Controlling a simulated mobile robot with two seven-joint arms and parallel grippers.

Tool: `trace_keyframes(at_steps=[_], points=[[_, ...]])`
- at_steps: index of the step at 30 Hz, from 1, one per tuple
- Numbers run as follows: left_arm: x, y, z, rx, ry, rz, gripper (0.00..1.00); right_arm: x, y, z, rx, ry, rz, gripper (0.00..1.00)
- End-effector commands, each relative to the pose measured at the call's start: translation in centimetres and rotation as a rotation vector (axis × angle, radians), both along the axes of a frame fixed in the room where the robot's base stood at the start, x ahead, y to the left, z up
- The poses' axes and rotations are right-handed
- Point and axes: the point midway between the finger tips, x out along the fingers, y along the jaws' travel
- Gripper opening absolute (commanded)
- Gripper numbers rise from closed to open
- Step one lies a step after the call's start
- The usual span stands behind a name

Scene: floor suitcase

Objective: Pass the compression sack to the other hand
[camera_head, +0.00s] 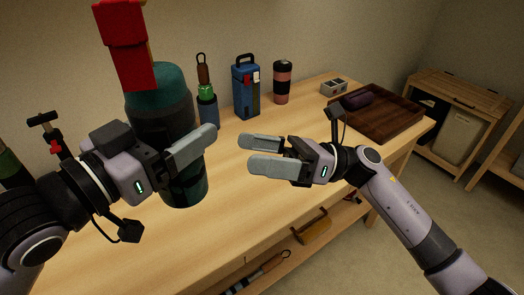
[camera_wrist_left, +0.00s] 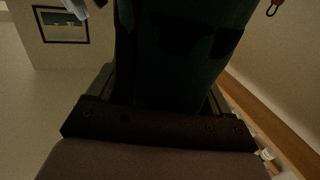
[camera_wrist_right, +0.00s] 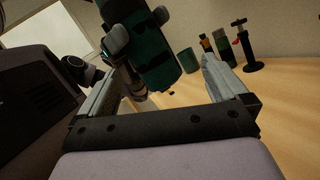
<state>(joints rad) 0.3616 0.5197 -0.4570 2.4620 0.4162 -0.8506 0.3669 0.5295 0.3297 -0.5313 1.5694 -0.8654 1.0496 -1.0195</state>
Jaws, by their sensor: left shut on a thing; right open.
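The compression sack (camera_head: 160,88) is a dark green and black cylinder, held upright above the bench. My left gripper (camera_head: 195,148) is shut on it; the sack also fills the top of the left wrist view (camera_wrist_left: 180,50). My right gripper (camera_head: 262,155) is open and empty, to the right of the sack, its fingers pointing toward it with a gap between. In the right wrist view the sack (camera_wrist_right: 158,62) shows beyond the open fingers, with a left gripper finger across it.
The wooden bench (camera_head: 250,205) carries a blue lantern-like box (camera_head: 246,90), a pink and black tumbler (camera_head: 283,82), a green and blue bottle (camera_head: 207,105) and a dark wooden tray (camera_head: 385,122). A red object (camera_head: 123,40) shows at the upper left. The bench's middle is clear.

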Motion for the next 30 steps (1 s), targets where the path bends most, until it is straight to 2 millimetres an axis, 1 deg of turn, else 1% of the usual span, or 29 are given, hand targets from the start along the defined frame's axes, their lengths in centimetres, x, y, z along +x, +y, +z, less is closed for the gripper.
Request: trace_keyframes(at_steps=[1,3,6,11,14,17,27,30], points=[[0.0,0.0,0.1,-0.001,-0.003,0.000,0.38,-0.1,0.1,0.3,-0.049,-0.091,0.027,1.00],[0.0,0.0,0.1,-0.001,-0.003,0.000,0.38,-0.3,0.1,0.4,-0.107,-0.193,0.063,1.00],[0.0,0.0,0.1,-0.001,-0.003,0.000,0.38,-0.5,0.0,0.4,-0.168,-0.303,0.103,1.00],[0.0,0.0,0.1,-0.001,-0.003,0.000,0.38,-0.6,0.0,0.2,-0.217,-0.385,0.138,1.00],[0.0,0.0,0.1,-0.001,-0.003,0.000,0.38,-0.7,0.5,0.2,-0.224,-0.398,0.144,1.00],[0.0,0.0,0.1,-0.001,-0.003,0.000,0.38,-1.1,1.7,0.2,-0.222,-0.399,0.145,1.00],[0.0,0.0,0.1,-0.001,-0.003,0.000,0.38,-2.7,7.9,0.3,-0.221,-0.394,0.144,1.00],[0.0,0.0,0.1,-0.001,-0.003,0.000,0.38,-3.0,9.4,0.3,-0.220,-0.394,0.143,1.00]])
